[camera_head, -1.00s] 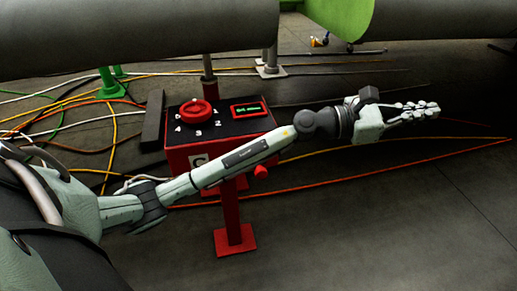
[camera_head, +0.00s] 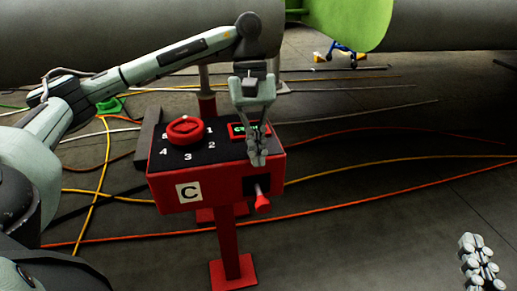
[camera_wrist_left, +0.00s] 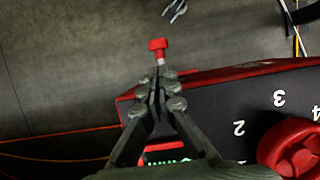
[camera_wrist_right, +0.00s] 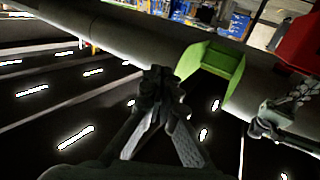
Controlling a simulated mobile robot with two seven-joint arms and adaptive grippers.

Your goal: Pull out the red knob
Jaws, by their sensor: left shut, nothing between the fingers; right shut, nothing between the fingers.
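The red knob (camera_head: 263,203) sticks out on a short pale shaft from a dark square in the front face of the red box (camera_head: 220,186). It also shows in the left wrist view (camera_wrist_left: 158,46), just beyond the fingertips. My left gripper (camera_head: 257,161) is shut and empty, pointing down over the box's front edge, above and slightly behind the knob. A gap between fingertips and knob shows in the head view. My right gripper (camera_head: 481,262) is at the lower right, away from the box; in its wrist view (camera_wrist_right: 157,76) it is shut and empty.
The box top carries a red rotary dial (camera_head: 185,131) with numbers and a green-lit display (camera_head: 246,130) partly behind my left gripper. The box stands on a red post (camera_head: 231,240). Cables lie across the floor. A large grey cylinder (camera_head: 120,40) spans the back.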

